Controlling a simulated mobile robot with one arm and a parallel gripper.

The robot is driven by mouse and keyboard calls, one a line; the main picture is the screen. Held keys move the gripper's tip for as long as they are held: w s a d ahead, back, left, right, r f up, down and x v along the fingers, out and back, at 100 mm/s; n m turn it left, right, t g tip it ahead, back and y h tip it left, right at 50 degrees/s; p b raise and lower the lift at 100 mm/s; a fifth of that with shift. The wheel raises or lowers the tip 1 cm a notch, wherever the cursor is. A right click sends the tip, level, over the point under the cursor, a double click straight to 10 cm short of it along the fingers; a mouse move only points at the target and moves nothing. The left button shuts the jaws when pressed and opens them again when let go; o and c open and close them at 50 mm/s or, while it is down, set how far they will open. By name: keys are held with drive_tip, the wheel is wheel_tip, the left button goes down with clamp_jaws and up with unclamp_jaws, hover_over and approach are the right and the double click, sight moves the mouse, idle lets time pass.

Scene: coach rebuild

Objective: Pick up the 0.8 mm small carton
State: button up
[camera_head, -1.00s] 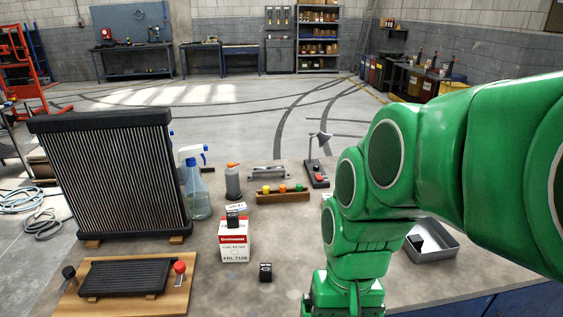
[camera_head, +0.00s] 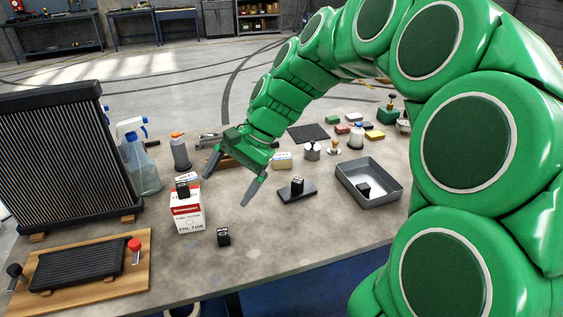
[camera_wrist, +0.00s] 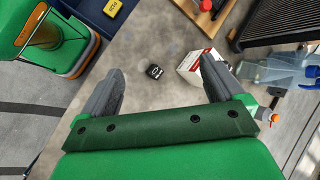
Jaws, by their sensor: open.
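Several small black cartons stand about, and I cannot read a 0.8 mm label on any. One small black carton (camera_head: 223,236) stands on the bare table in front of the fuel filter box; it also shows in the wrist view (camera_wrist: 154,71). Another black carton (camera_head: 182,190) is on top of the red and white fuel filter box (camera_head: 187,216). A third carton (camera_head: 297,186) is on a dark flat stand, and a fourth black piece (camera_head: 363,189) lies in the grey tray. My gripper (camera_head: 224,184) is open and empty above the table, right of the filter box.
The grey tray (camera_head: 389,195) is at right. A spray bottle (camera_head: 140,165), an orange-capped bottle (camera_head: 180,153) and a large radiator (camera_head: 65,165) stand left. A wooden board (camera_head: 125,270) with red and black knobs is front left.

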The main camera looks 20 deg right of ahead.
drive_tip(key=w+d+m+t+y, duration=0.1)
drive_tip(key=w+d+m+y, duration=0.15)
drive_tip(key=w, duration=0.65)
drive_tip(key=m+t, duration=0.6)
drive_tip(key=m, duration=0.8)
hover_over(282, 156)
drive_tip(key=s+d, duration=0.2)
drive_tip(key=d, duration=0.1)
drive_tip(key=shift+y, duration=0.45)
wheel_tip(282, 156, down, 12)
drive_tip(key=shift+s+r, duration=0.1)
drive_tip(key=shift+r, duration=0.1)
drive_tip(key=shift+m+t, duration=0.25)
drive_tip(key=shift+t, duration=0.05)
drive_tip(key=shift+d+f, duration=0.2)
drive_tip(key=shift+f, duration=1.85)
wheel_tip(282, 156, down, 3)
drive_tip(key=shift+f, duration=0.2)
drive_tip(key=shift+x, duration=1.45)
drive_tip(key=shift+r, duration=0.2)
drive_tip(key=c, duration=1.4)
drive_tip(key=shift+r, duration=0.15)
